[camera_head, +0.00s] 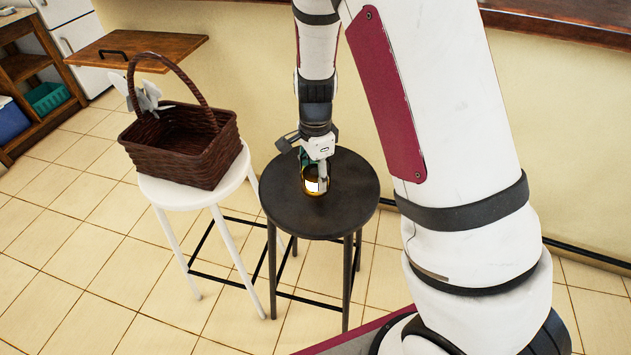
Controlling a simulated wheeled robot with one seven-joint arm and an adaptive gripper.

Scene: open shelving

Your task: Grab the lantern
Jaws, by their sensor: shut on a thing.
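The lantern (312,188) is a small piece with a golden-brown rim and a white part, on the seat of the dark round stool (350,200). My gripper (318,172) points down over the stool and is shut on the lantern. The gripper hides the upper part of the lantern. I cannot tell whether the lantern rests on the seat or is slightly above it.
A brown wicker basket (178,158) with a tall handle stands on a white stool (236,172) to the left. A wooden wall shelf (170,48) is behind it. Shelving (28,85) with bins stands at the far left. Tiled floor (90,270) is clear at the front left.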

